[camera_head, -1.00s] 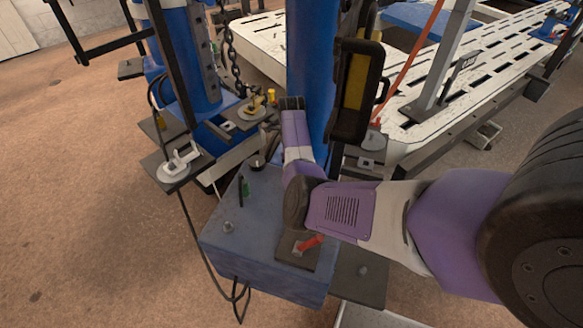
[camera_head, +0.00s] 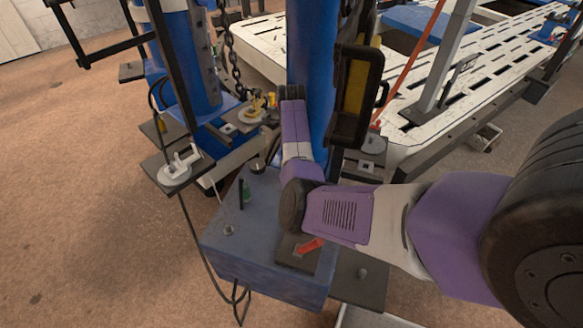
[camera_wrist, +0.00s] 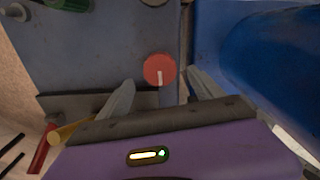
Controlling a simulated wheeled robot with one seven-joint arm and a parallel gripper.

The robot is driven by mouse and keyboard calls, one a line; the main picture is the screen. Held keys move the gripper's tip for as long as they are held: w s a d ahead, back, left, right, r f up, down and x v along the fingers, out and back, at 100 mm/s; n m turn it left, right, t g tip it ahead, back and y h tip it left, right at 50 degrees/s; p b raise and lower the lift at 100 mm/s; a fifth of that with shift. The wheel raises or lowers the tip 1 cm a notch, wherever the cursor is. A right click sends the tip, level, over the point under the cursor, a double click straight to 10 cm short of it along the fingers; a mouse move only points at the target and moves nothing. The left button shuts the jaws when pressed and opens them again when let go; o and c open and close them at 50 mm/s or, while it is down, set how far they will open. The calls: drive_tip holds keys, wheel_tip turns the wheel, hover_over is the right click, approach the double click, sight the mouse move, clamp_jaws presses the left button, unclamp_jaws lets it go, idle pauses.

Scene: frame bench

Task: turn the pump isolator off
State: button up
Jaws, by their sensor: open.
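A round red knob (camera_wrist: 160,69) with a short white mark shows in the wrist view, on a grey-blue surface. The mark points down in the picture. No label is readable, so I cannot confirm that this knob is the pump isolator. My gripper (camera_wrist: 160,77) is open, with one finger on each side of the knob in the picture. I cannot tell whether the fingers touch it. In the head view my arm covers part of the blue box (camera_head: 235,262), and I cannot make out the knob or the fingertips there.
A red lever (camera_head: 311,246) sits on a dark plate of the box. A green part (camera_head: 246,190) stands on the box top. A white-handled valve (camera_head: 176,172) is at left, a yellow-handled one (camera_head: 254,108) behind. A blue column (camera_head: 312,50) and black-and-yellow case (camera_head: 356,88) stand close.

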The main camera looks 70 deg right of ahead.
drive_tip(key=shift+r, duration=1.5)
